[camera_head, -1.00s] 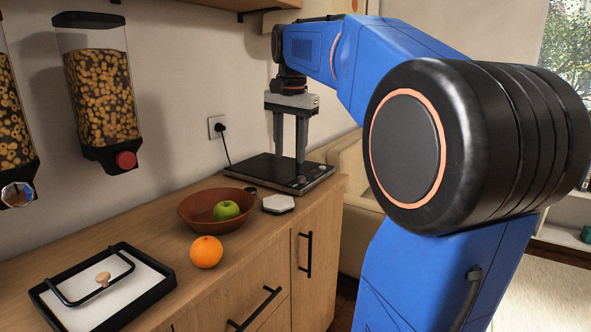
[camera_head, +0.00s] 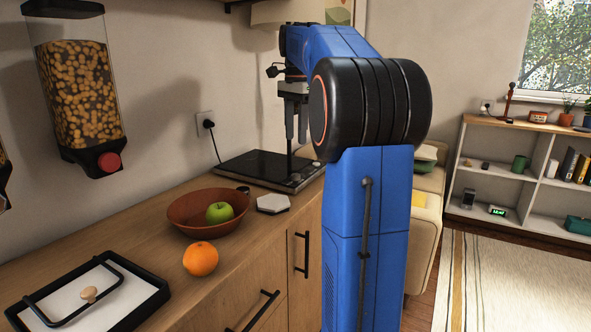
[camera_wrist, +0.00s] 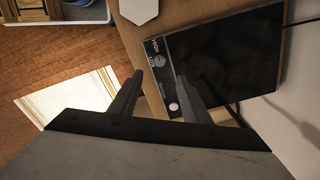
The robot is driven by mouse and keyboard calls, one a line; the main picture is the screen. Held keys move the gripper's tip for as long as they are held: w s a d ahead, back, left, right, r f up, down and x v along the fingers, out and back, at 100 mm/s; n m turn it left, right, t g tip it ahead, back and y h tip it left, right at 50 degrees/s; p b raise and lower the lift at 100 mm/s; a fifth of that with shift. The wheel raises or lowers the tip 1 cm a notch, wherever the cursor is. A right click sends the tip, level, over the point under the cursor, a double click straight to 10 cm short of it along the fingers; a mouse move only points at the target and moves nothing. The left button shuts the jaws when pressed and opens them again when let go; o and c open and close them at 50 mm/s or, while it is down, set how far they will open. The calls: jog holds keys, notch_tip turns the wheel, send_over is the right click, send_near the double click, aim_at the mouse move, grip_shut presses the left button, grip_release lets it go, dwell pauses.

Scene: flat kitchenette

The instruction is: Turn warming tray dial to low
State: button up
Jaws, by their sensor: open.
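The black warming tray (camera_head: 250,167) lies at the far end of the wooden counter. It also shows in the wrist view (camera_wrist: 232,58), with a control strip along its left edge. On that strip a small dial (camera_wrist: 160,61) sits beside the printed words HIGH and LOW. A pale round spot (camera_wrist: 173,107) is further down the strip; I cannot tell what it is. My gripper (camera_head: 297,140) points down over the tray's control end. In the wrist view my gripper (camera_wrist: 160,78) has its fingers apart, on either side of the dial in the picture, with nothing between them. The dial's exact setting is too small to read.
A white hexagonal piece (camera_head: 273,203), a brown bowl (camera_head: 185,218) with a green apple (camera_head: 219,212), an orange (camera_head: 200,258) and a black-rimmed tray (camera_head: 150,307) stand nearer on the counter. A cord runs from the wall outlet (camera_head: 205,122) toward the warming tray.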

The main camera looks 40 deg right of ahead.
aim_at(296, 175)
notch_tip(296, 175, down, 12)
dwell(0.5)
jog(key=c, duration=1)
